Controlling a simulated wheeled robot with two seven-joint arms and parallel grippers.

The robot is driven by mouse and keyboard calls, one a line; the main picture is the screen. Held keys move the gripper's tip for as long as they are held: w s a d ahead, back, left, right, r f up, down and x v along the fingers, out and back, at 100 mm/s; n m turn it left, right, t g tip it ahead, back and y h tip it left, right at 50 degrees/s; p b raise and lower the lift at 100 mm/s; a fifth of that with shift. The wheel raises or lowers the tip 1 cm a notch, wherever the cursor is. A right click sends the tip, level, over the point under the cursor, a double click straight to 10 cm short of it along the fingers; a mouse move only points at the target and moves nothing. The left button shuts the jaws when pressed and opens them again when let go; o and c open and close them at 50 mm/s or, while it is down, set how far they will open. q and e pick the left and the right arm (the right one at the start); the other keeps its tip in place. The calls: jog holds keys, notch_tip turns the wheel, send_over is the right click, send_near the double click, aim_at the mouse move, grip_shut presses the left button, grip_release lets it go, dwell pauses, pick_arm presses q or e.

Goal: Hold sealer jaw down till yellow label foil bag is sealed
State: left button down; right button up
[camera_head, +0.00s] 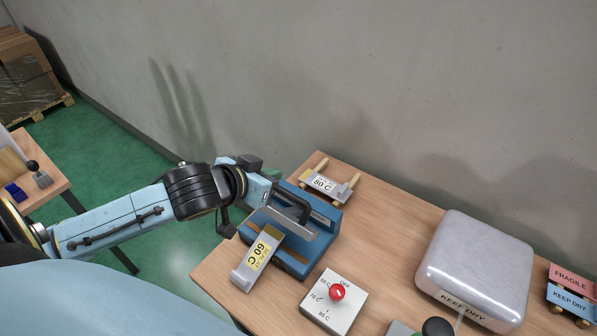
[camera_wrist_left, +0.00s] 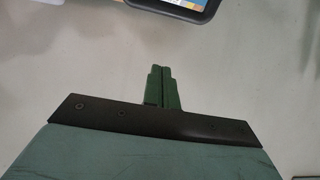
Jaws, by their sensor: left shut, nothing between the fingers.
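The blue sealer (camera_head: 323,222) stands on the wooden table, with a grey jaw bar (camera_head: 291,225) and a black handle (camera_head: 296,203). The silver foil bag with a yellow label (camera_head: 259,254) reading 60 C lies at the sealer's front left side, its far end against the sealer. I cannot tell how tightly the jaw sits on it. My left gripper (camera_head: 272,173) is just behind and left of the handle, with no clear contact. Its greenish fingers are together and empty in the left wrist view (camera_wrist_left: 162,88). My right gripper is out of view.
A dial box (camera_head: 327,316) with a red knob (camera_head: 337,292) stands in front of the sealer. A rack (camera_head: 348,191) with an 80 C label is behind it. A large silver KEEP DRY package (camera_head: 478,262) and FRAGILE and KEEP DRY signs (camera_head: 572,281) are at right.

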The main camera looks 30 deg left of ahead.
aim_at(286, 192)
pick_arm(q)
jog(key=w+f, duration=0.2)
jog(key=w+f+p, duration=0.1)
jog(key=f, duration=0.1)
jog(key=w+f, duration=0.2)
jog(key=f, duration=0.1)
jog(key=shift+w+d+p, duration=0.25)
jog(key=shift+w+p, duration=0.05)
jog(key=shift+s+f, duration=0.35)
jog(key=shift+s, duration=0.1)
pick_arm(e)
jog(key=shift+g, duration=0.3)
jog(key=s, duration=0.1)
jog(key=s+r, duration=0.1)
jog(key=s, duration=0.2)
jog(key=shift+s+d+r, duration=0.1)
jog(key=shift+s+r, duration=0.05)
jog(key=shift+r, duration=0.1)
